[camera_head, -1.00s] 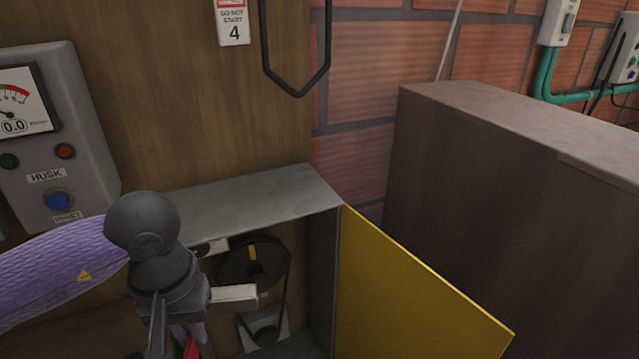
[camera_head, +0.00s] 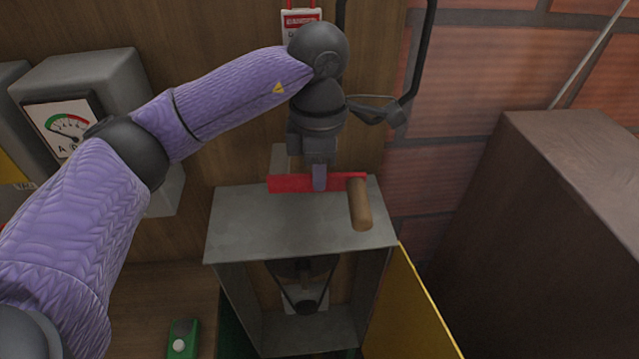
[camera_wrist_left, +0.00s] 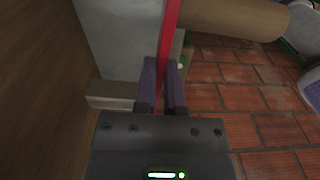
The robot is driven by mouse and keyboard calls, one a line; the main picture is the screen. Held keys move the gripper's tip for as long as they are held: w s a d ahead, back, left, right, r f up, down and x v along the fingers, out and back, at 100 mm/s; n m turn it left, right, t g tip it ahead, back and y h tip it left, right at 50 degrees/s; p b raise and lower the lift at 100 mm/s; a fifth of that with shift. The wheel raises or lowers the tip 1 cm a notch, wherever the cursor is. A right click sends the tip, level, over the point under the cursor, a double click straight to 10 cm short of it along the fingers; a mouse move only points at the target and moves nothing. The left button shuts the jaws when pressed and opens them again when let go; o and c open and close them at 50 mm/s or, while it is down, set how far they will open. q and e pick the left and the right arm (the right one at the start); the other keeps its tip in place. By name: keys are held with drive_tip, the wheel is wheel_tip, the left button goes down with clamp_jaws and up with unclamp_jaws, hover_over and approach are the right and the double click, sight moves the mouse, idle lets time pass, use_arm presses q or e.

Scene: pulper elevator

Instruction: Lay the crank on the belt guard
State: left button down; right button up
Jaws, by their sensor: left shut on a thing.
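The crank (camera_head: 290,184) has a red flat bar and a brown wooden handle (camera_head: 360,205). My left gripper (camera_head: 319,180) is shut on the red bar, above the back part of the grey belt guard's top (camera_head: 280,222). The handle points toward the front at the bar's right end. I cannot tell whether the crank touches the top. In the left wrist view the red bar (camera_wrist_left: 169,40) runs between the two purple fingers (camera_wrist_left: 162,95), with the handle (camera_wrist_left: 232,18) beyond it. My right gripper is not in view.
The guard's yellow door (camera_head: 405,310) hangs open at the right, with a pulley and belt (camera_head: 305,300) inside. A meter box (camera_head: 105,100) is on the wall at left. A dark cabinet (camera_head: 560,210) stands at right. A green box with a button (camera_head: 183,340) sits below.

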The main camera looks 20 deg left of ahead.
use_arm(q)
drive_tip(key=w, duration=0.1)
drive_tip(key=n, duration=0.1)
hover_over(319, 230)
wheel_tip(319, 230, down, 6)
drive_tip(key=shift+s+r+p, duration=0.1)
drive_tip(key=shift+s+p, duration=0.05)
drive_tip(key=shift+p, duration=0.15)
wheel_tip(319, 230, down, 3)
drive_tip(key=shift+f, duration=0.2)
drive_tip(key=shift+w+f, duration=0.2)
drive_tip(key=shift+f, duration=0.1)
drive_tip(key=shift+s, duration=0.1)
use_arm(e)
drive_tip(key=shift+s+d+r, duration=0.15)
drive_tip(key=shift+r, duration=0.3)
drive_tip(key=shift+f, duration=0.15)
use_arm(q)
drive_tip(key=c, duration=0.7)
unclamp_jaws()
drive_tip(key=shift+f, duration=0.1)
